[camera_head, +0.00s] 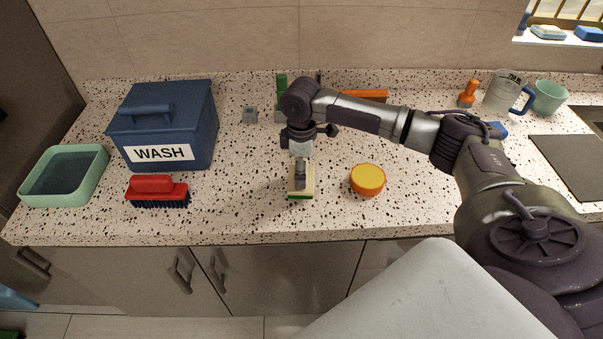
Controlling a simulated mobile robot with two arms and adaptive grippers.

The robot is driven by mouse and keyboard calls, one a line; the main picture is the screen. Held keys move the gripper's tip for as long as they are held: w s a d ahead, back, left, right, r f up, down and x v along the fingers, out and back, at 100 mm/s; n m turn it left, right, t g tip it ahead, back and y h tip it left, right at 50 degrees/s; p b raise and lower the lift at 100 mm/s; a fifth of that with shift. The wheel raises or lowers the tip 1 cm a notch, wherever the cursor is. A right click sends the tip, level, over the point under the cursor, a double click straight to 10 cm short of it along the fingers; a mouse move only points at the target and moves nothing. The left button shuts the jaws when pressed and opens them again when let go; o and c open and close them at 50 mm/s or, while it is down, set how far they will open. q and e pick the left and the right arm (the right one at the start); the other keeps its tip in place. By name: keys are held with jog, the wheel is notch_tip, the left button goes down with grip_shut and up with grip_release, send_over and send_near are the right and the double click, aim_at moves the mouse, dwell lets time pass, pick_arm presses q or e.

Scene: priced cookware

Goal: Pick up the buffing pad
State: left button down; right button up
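My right arm reaches in from the right, and its gripper (301,183) points down at a small cream block with a green lower layer (301,195), like a scrub sponge. The fingers overlap the block in this view; I cannot tell whether they grip it or only hover over it. A round orange-yellow pad (368,179) lies on the counter just right of the gripper, apart from it. I cannot tell for certain which of these two is the buffing pad. My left gripper is not in view.
A blue WASH box (188,130), a red brush (158,188) and a green tub (96,163) stand at the left. A measuring jug (500,94) stands at the back right. The speckled counter's front is clear.

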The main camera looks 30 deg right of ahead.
notch_tip(320, 180, up, 3)
jog(key=shift+f+b, duration=0.1)
jog(key=shift+b, duration=0.35)
jog(key=s+d+r+b, duration=0.2)
jog(key=s+d+r, duration=0.5)
jog(key=s, duration=0.2)
jog(key=shift+d, duration=0.25)
jog(key=o, duration=0.6)
jog(key=c, duration=0.4)
